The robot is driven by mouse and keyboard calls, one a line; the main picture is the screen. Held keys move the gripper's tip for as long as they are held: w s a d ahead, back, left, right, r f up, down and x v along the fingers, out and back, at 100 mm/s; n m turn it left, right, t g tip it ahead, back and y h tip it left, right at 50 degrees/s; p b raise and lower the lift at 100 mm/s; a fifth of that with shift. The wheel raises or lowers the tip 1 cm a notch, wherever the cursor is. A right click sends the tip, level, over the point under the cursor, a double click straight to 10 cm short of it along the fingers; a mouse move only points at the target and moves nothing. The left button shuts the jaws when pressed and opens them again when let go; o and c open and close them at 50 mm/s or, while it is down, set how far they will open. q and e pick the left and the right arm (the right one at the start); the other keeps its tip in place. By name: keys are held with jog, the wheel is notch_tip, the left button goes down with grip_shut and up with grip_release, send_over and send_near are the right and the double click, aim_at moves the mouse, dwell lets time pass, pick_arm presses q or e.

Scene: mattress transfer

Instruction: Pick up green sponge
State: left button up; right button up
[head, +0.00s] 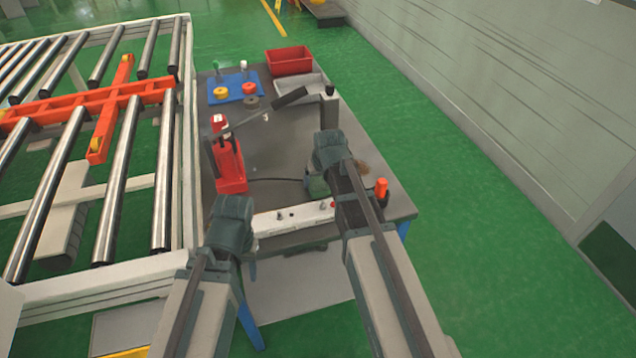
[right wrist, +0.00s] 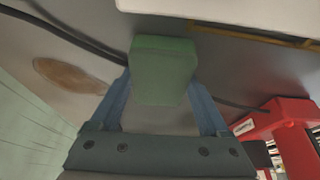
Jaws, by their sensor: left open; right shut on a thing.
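The green sponge (right wrist: 163,70) sits between the two blue fingers of my right gripper (right wrist: 163,100) in the right wrist view, and the gripper is shut on it. In the head view the sponge (head: 317,187) shows partly below my right gripper (head: 318,178), over the grey table (head: 275,155). I cannot tell whether the sponge is clear of the tabletop. My left gripper (head: 249,262) is open near the front left of the table, largely hidden by its own wrist, and holds nothing that I see.
A white power strip (head: 290,217) lies along the table's front. A red tool with a long lever (head: 229,165) stands at the left. An orange-topped item (head: 381,188) is at the right. A red bin (head: 289,61) and blue tray (head: 233,88) are at the back. A roller conveyor (head: 130,150) borders the left.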

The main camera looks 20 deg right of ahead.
aim_at(319, 180)
jog(key=shift+c, duration=0.9)
pick_arm(q)
notch_tip(319, 180, up, 11)
jog(key=p, duration=1)
jog(key=shift+f+p, duration=0.2)
jog(key=shift+p, duration=0.1)
pick_arm(e)
notch_tip(319, 180, up, 10)
jog(key=shift+r, duration=0.25)
